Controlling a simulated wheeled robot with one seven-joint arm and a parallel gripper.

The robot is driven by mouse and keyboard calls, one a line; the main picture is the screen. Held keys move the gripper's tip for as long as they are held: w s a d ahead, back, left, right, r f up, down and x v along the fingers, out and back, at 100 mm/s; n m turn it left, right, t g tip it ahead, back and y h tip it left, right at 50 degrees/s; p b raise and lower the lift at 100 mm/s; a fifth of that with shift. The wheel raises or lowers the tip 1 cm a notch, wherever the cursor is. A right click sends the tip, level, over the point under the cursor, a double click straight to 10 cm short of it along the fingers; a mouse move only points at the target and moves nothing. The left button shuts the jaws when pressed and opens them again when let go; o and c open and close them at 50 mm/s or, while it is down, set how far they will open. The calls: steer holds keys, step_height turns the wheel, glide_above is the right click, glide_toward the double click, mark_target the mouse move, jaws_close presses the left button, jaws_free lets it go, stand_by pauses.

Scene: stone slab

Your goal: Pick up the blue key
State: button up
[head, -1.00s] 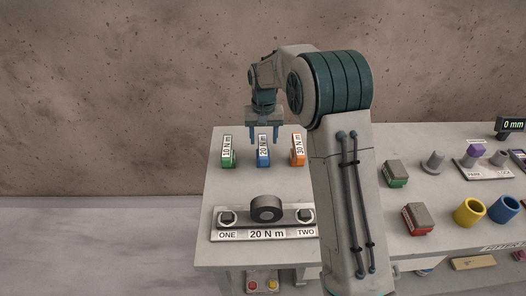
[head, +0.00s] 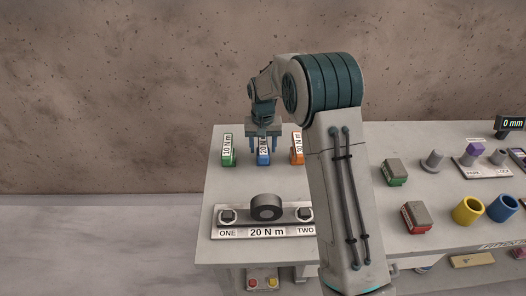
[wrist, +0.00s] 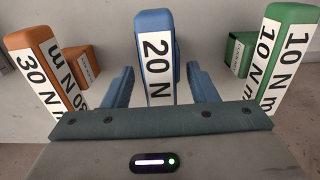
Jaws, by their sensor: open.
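The blue key (head: 264,158), labelled 20 N m, stands on the slab between the green and orange keys. It also shows in the wrist view (wrist: 153,22), upright in the middle. My gripper (head: 264,146) is open over the blue key. In the wrist view, one finger (wrist: 120,88) is on each side of the blue key, with visible gaps, so the jaws are around it without gripping it. The lower part of the blue key is hidden by my gripper in the wrist view.
The green key (head: 228,152) and orange key (head: 297,152) stand close on either side. In front is a plate (head: 266,233) marked 20 N m with a dark round part (head: 266,207) and two nuts. Red and green blocks, yellow and blue cups stand at right.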

jaws_close()
steer(key=shift+r, duration=0.1)
stand_by(0.3)
steer(key=shift+r+p, duration=0.25)
steer(key=shift+p, duration=0.1)
step_height(320, 180, up, 4)
steer(key=shift+w+f+b, duration=0.1)
steer(key=shift+b, duration=0.65)
steer(key=w+d+r+b, duration=0.1)
steer(key=w+d+r, duration=0.3)
steer(key=d+r, duration=0.3)
steer(key=d, duration=0.4)
